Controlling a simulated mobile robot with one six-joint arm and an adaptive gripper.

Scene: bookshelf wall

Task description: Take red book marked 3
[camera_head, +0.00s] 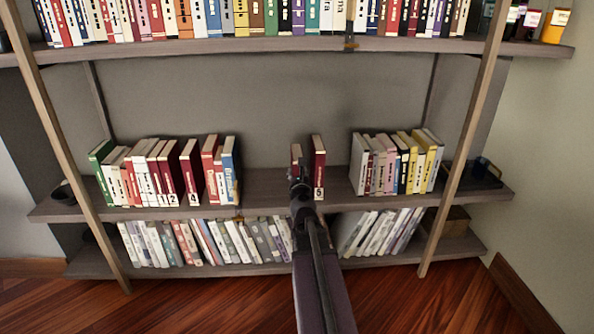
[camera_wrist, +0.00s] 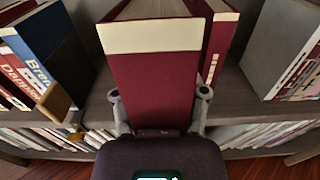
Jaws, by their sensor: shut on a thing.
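My gripper (camera_head: 301,190) is at the middle shelf, shut on a dark red book (camera_wrist: 152,82) with a cream band at its top. The fingers (camera_wrist: 160,100) press on its two sides in the wrist view. In the head view only the upper part of this book (camera_head: 296,152) shows behind my gripper. Its number is hidden in both views. I cannot tell whether it is clear of the shelf. A red book marked 5 (camera_head: 318,165) stands close on its right and also shows in the wrist view (camera_wrist: 219,45). Red books marked 2 (camera_head: 170,175) and 4 (camera_head: 191,172) stand further left.
The middle shelf (camera_head: 265,190) has bare room on both sides of the held book. A blue book (camera_head: 229,170) ends the left row, and a pale book (camera_head: 358,165) starts the right row. A lower shelf holds leaning books (camera_head: 205,243). Slanted posts (camera_head: 465,135) flank the shelves.

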